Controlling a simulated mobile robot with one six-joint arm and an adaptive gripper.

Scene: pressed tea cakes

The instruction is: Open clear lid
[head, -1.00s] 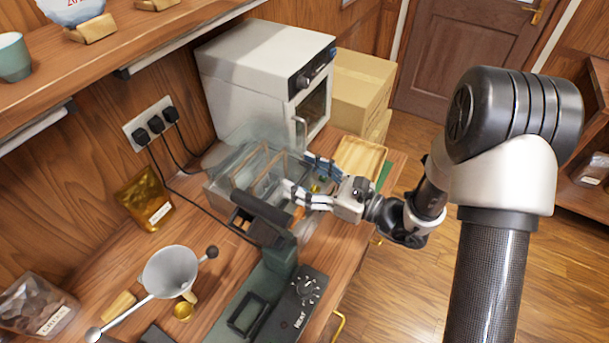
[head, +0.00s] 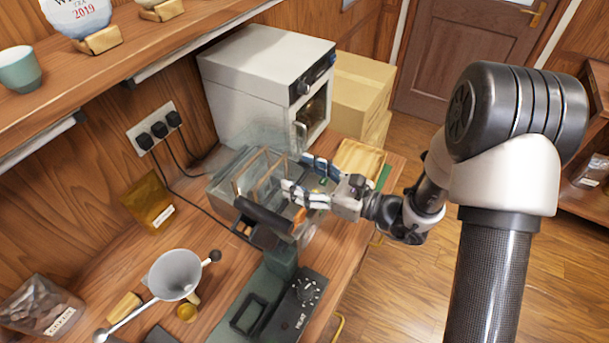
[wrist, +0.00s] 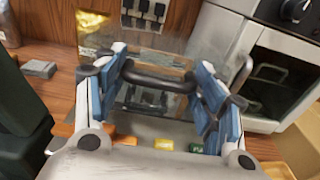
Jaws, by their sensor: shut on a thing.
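The clear lid (head: 250,140) is a see-through panel standing tilted up at the back of a clear-walled box (head: 222,192) on the wooden counter. In the wrist view the lid (wrist: 205,58) stands in front of the power plugs, with a dark bar handle (wrist: 160,78) across its near edge. My gripper (head: 300,174) reaches in over the box from the right. The exact finger contact is partly hidden.
A white oven (head: 270,75) stands close behind the box. A green heating machine with a dial (head: 305,290) is in front. A wooden tray (head: 358,158) lies to the right.

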